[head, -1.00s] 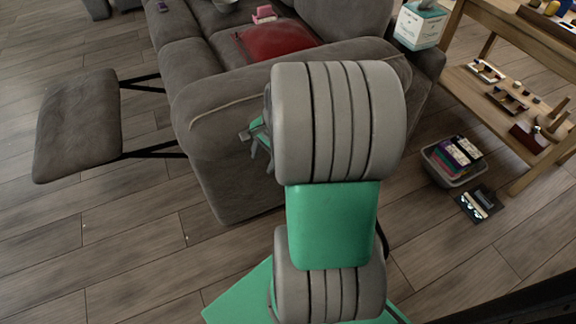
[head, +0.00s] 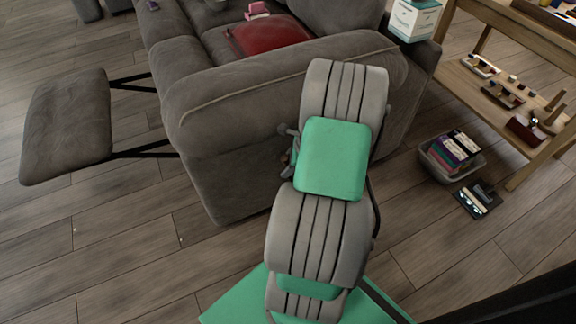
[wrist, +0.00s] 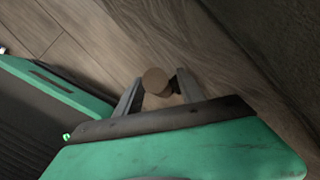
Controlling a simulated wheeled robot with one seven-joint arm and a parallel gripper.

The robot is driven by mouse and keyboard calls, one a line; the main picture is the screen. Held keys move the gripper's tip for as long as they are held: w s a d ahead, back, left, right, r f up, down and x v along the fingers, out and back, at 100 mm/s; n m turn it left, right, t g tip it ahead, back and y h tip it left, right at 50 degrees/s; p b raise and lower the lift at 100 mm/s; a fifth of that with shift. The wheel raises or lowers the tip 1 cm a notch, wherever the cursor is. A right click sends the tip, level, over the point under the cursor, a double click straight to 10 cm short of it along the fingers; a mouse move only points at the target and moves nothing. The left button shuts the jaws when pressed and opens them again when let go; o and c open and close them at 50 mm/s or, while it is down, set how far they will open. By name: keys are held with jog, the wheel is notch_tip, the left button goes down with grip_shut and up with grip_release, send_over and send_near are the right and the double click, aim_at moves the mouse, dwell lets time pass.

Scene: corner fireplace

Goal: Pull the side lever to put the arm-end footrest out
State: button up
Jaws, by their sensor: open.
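The grey sofa's arm-end footrest (head: 68,125) is out at the left in the head view, held level on two dark struts. A round brown knob (wrist: 156,80), apparently the side lever's end, shows in the wrist view between the fingertips of my gripper (wrist: 158,88). The fingers are open on either side of it; I cannot tell whether they touch it.
The grey sofa (head: 230,110) carries a red cushion (head: 268,36). At the right are a basket (head: 452,158) of colourful items, a small dark tray (head: 478,201) on the floor and a wooden shelf table (head: 515,90). Plank floor is clear at the lower left.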

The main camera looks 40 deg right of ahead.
jog(key=shift+c, duration=0.3)
grip_shut()
dwell(1.1)
